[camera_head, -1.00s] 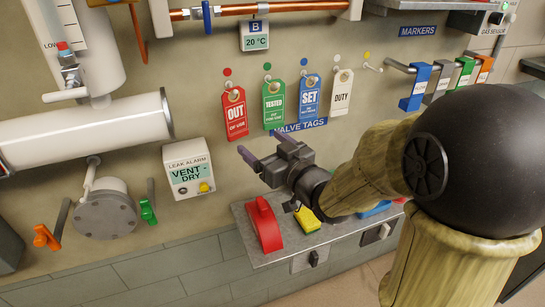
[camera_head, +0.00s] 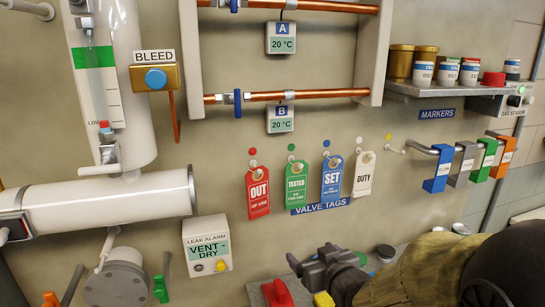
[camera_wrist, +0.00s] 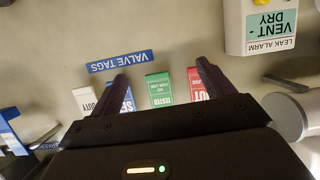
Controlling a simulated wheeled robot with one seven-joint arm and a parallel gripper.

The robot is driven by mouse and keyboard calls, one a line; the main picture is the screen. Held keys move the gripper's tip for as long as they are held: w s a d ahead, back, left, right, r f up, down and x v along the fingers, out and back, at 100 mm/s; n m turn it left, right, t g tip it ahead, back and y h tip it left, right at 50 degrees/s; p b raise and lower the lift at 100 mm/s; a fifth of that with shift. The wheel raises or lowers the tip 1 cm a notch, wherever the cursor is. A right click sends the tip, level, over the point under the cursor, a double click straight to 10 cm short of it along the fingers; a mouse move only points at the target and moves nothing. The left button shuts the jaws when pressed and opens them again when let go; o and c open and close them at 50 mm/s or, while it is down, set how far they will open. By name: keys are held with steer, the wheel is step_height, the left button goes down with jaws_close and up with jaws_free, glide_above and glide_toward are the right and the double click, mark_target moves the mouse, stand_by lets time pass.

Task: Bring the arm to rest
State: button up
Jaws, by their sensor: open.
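My gripper (camera_head: 309,256) is at the lower middle of the head view, in front of the wall and below the row of valve tags. Its two dark fingers are apart with nothing between them. In the wrist view my gripper (camera_wrist: 163,72) also shows open and empty, its fingers pointing towards the wall. The arm runs from the lower right corner, bent, and part of it lies outside the head view. No fingertip visibly touches anything.
A shelf with a red object (camera_head: 277,293) and a yellow block (camera_head: 323,299) lies just below my gripper. Tags hang on the wall: red (camera_head: 258,193), green (camera_head: 296,185), blue (camera_head: 332,182), white (camera_head: 363,174). The leak alarm box (camera_head: 207,245) is left of my gripper.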

steer(key=s+d+f+m+g+h, duration=0.2)
steer(key=s+f+g, duration=0.3)
steer(key=s+f, duration=0.1)
steer(key=s+d+f+m+g+h, duration=0.1)
steer(key=s+d+f+g+h, duration=0.1)
steer(key=s+f+g, duration=0.4)
steer(key=s+d, duration=0.1)
steer(key=s, duration=0.2)
steer(key=shift+d+f+m, duration=0.25)
steer(key=shift+f+m, duration=0.1)
steer(key=shift+m, duration=0.05)
steer(key=shift+w, duration=0.1)
